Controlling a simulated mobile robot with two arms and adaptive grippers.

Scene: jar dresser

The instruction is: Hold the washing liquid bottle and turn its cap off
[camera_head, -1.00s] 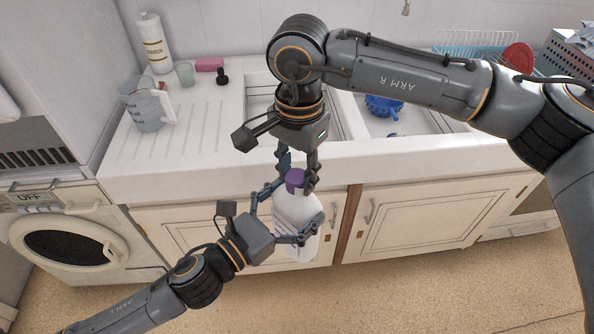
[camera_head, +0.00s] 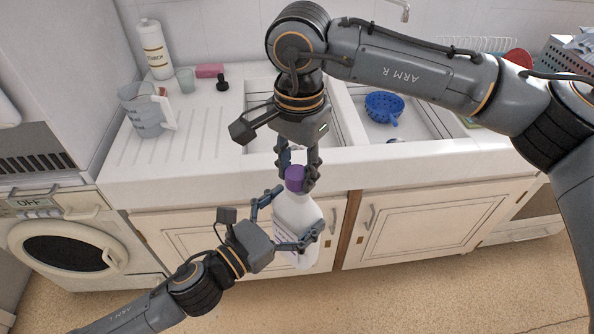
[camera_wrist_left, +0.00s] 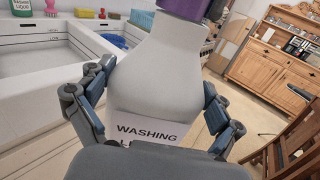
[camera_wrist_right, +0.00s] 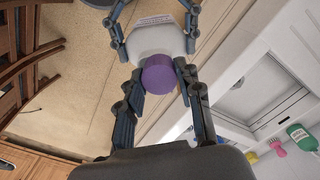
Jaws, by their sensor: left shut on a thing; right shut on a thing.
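The white washing liquid bottle (camera_head: 297,218) is held upright or nearly so in front of the sink cabinet, above the floor. Its purple cap (camera_head: 295,178) is on top. My left gripper (camera_head: 290,222) is shut on the bottle's body from the left; in the left wrist view the bottle (camera_wrist_left: 165,75) sits between the fingers with "WASHING" on its label. My right gripper (camera_head: 298,175) comes from above and is shut on the cap. In the right wrist view the cap (camera_wrist_right: 159,76) lies between the fingertips, against the bottle's shoulder.
A double sink (camera_head: 220,170) stands behind the bottle, with a blue colander (camera_head: 384,107) in its right basin. A measuring jug (camera_head: 147,112), a glass and a white bottle (camera_head: 155,48) stand on the left drainboard. A washing machine (camera_head: 70,248) is at left. Floor in front is clear.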

